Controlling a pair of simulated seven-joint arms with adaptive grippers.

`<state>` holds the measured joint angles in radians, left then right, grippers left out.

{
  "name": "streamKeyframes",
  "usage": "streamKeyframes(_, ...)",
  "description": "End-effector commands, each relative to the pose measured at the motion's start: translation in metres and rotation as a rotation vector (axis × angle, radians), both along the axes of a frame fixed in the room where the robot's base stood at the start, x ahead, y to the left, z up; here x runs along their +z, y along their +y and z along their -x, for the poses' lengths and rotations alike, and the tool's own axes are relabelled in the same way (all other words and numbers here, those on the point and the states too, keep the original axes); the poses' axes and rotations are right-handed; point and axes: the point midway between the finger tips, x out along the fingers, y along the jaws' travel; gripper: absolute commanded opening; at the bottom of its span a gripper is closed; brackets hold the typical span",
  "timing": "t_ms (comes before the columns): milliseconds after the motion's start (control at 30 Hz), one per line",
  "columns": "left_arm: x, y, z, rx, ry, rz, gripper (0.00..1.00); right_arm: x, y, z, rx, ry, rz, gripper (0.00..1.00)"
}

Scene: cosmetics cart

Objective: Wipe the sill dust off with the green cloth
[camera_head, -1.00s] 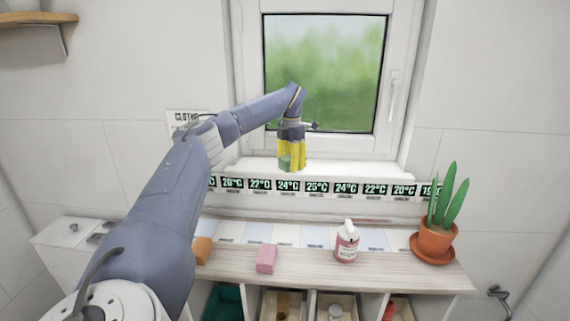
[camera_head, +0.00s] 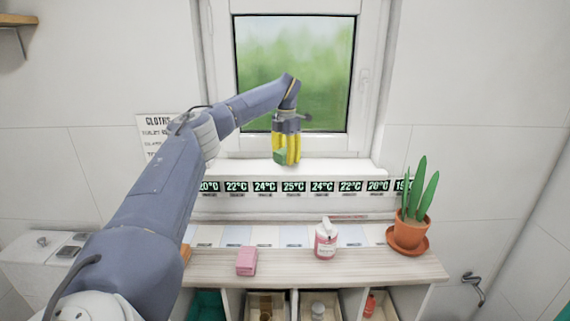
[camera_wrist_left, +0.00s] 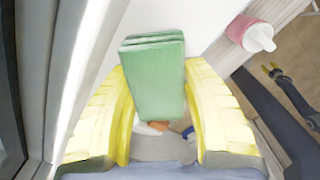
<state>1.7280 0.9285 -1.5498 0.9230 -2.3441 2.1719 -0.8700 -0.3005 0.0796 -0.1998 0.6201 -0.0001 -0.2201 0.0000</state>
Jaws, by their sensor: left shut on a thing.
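The green cloth (camera_head: 280,157) is a folded block between the yellow fingers of my left gripper (camera_head: 287,160). In the left wrist view the green cloth (camera_wrist_left: 153,78) stands between the two fingers of my left gripper (camera_wrist_left: 165,110), which is shut on it. The cloth is at the white window sill (camera_head: 340,168), in front of the window; I cannot tell whether it touches the sill. No dust can be made out on the sill.
Below the sill runs a strip of temperature displays (camera_head: 294,186). On the wooden shelf (camera_head: 380,267) stand a pink block (camera_head: 246,261), a pink bottle (camera_head: 326,240) and a potted plant (camera_head: 408,228). Open bins sit under the shelf.

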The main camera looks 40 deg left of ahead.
Motion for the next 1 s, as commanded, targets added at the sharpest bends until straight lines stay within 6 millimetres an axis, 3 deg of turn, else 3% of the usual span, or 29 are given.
streamKeyframes(500, 0.048, 0.001, 0.001, 0.001, -0.002, 0.000, 0.20, 0.000, 0.000, 0.000, 0.000, 0.000, 0.000, 0.44)
streamKeyframes(1000, 0.051, -0.001, 0.000, -0.012, 0.000, 0.000, 0.20, 0.000, 0.000, 0.000, 0.000, 0.000, 0.000, 0.44)
